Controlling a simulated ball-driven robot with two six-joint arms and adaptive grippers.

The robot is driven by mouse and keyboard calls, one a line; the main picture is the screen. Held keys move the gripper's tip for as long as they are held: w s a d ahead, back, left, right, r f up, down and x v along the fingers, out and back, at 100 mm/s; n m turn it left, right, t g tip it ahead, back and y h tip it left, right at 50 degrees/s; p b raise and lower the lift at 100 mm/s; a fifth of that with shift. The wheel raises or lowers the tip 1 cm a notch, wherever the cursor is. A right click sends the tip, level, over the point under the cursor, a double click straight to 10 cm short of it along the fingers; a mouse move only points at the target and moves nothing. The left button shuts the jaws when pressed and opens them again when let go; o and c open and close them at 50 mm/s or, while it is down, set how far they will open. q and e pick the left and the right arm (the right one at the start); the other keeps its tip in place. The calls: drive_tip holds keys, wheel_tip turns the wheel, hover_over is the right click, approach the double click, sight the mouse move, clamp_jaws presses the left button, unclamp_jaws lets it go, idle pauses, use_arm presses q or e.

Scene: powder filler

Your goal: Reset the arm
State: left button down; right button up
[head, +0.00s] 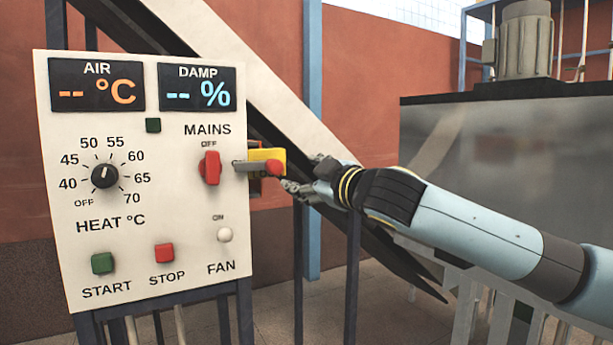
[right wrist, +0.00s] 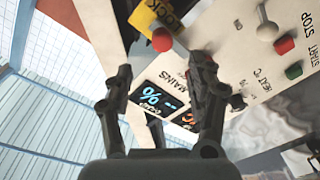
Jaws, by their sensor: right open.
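My right arm comes in from the right in the head view. Its gripper (head: 303,172) is open and empty, just right of a grey lever (head: 246,166) with a red knob (head: 274,168) at the panel's right edge. A yellow piece (head: 262,155) is behind the lever; the right wrist view shows "LOCK" on it (right wrist: 155,15). In that view the open fingers (right wrist: 158,82) point toward the panel, with the red knob (right wrist: 162,40) beyond them. The red MAINS switch (head: 210,168) stands upright on the panel. My left gripper is not in view.
The white control panel (head: 130,225) has blank-value displays, a HEAT dial (head: 104,175), a green START button (head: 103,263), a red STOP button (head: 164,253) and a white FAN switch (head: 224,235). A sloping beam (head: 240,75) passes behind it. A grey machine (head: 500,150) stands at right.

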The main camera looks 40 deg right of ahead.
drive_tip(key=shift+f, duration=0.1)
idle(0.4)
